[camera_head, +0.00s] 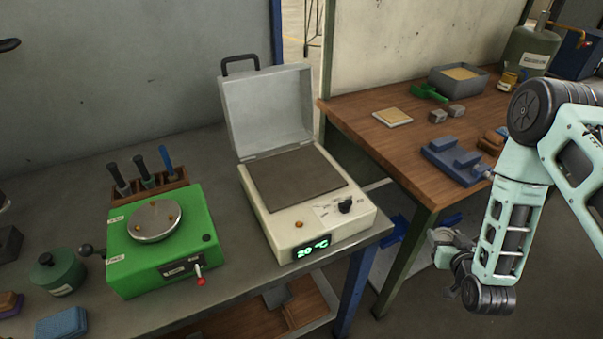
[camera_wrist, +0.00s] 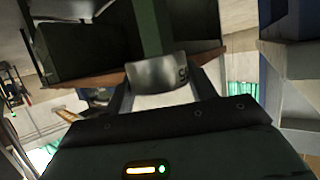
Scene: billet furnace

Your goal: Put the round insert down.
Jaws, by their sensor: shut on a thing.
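My gripper (camera_wrist: 162,84) is shut on the round insert (camera_wrist: 158,75), a grey, curved metal piece with partly readable dark lettering, in the wrist view. The dark fingers stand on either side of it. In the head view my arm hangs at the right, in front of the wooden bench, with its wrist low beside the bench. The gripper and insert cannot be made out clearly there. The insert's underside and far side are hidden, and I see no clear contact with a surface below it.
A cream furnace (camera_head: 310,225) with open lid reads 20 °C on the grey bench (camera_head: 235,300). A green device (camera_head: 165,255) with a round plate stands left of it. The wooden bench (camera_head: 385,140) holds a sand tray (camera_head: 458,80), blue fixture (camera_head: 452,162) and small blocks.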

